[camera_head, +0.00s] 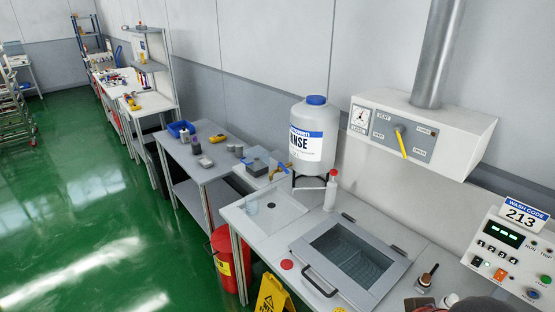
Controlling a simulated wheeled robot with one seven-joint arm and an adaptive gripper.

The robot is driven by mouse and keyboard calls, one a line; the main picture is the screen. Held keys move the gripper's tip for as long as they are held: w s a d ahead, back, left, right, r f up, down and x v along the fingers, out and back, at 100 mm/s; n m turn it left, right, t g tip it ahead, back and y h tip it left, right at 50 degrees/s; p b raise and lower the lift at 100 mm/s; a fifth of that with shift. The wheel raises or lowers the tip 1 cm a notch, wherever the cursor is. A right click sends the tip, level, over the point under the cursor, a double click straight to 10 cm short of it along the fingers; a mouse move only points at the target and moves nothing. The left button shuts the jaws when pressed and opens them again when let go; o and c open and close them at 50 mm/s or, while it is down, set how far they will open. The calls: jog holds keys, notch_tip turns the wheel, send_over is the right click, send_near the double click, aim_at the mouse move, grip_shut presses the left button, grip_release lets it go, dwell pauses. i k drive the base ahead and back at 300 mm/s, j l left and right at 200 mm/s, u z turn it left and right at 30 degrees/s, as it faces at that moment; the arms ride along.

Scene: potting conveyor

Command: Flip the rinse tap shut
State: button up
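The rinse tank (313,135) is a white drum with a blue cap and a blue-and-white label reading "NSE" in part. It stands on a dark stand behind the bench, left of the wall-mounted vent box. A small blue piece (282,165) shows at the tank's lower left, where the tap seems to be. It is too small to tell whether the tap is open or shut. A clear beaker (252,206) stands below it, in or on the pale tray (280,211). My gripper is not clearly in view.
A lidded wash basin (350,258) with a handle and a red-capped bottle (331,190) are on the bench. The vent box (420,130) with a yellow lever overhangs at right. A control panel (515,255) stands at far right. Green floor is clear at left.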

aim_at(280, 164)
jog(key=i+j, duration=0.3)
jog(key=j, duration=0.15)
jog(key=i+j, duration=0.35)
jog(key=i+j+z, duration=0.1)
jog(key=i+j, duration=0.2)
jog(key=j, duration=0.2)
jog(key=i+j+z, duration=0.15)
jog(key=i, duration=0.15)
jog(key=i+j+z, duration=0.15)
jog(key=i, duration=0.15)
